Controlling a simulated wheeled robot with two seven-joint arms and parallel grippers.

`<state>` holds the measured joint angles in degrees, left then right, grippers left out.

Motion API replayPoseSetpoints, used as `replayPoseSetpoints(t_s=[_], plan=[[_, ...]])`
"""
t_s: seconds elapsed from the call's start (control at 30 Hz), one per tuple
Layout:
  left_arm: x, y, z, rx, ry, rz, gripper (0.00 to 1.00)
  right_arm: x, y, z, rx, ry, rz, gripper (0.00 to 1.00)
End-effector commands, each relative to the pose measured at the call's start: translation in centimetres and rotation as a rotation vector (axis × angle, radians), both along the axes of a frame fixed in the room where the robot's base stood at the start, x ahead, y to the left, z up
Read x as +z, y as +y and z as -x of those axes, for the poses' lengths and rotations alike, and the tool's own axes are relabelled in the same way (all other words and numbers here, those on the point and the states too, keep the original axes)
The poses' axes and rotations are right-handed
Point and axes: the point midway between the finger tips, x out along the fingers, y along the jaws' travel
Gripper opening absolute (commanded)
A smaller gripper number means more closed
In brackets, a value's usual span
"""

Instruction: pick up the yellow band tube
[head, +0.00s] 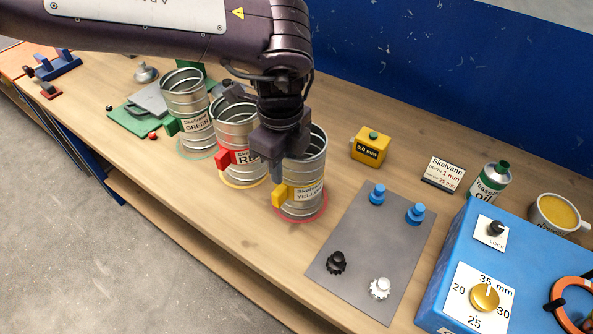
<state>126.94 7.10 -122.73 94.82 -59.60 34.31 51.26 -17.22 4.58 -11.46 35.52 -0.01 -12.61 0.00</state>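The yellow band tube (313,172) is an open, ribbed metal cylinder standing upright on the wooden bench. It has a "Skelvane YELLOW" label and a yellow block on its left side, and a red ring circles its base. My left gripper (278,172) points down at the tube's left upper rim, and the gripper body hides part of the opening. One grey finger shows just above the yellow block. The other finger is hidden, so I cannot tell whether the gripper is open or touching the tube. My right gripper is out of view.
The red-labelled tube (236,135) stands close on the left, with the green-labelled tube (187,103) beyond it. To the right are a grey plate (372,250) with several knobs, a yellow box (368,150), an oil can (489,181), a mug (553,215) and a blue dial box (455,262).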

Motion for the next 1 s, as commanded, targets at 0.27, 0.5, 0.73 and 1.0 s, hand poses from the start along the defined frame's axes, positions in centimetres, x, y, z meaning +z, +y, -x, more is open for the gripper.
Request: replayPoseSetpoints(t_s=[0.27, 0.5, 0.73, 1.0], plan=[[-2.3, 0.0, 0.0, 0.0, -0.001, -0.001, 0.28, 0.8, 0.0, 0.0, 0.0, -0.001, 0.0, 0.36], [-2.3, 0.0, 0.0, 0.0, -0.001, -0.001, 0.19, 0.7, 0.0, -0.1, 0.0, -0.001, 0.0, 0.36], [-2.3, 0.0, 0.0, 0.0, -0.001, -0.001, 0.0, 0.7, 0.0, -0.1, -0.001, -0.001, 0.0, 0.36], [-2.3, 0.0, 0.0, 0.0, -0.001, -0.001, 0.0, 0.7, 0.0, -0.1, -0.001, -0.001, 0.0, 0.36]])
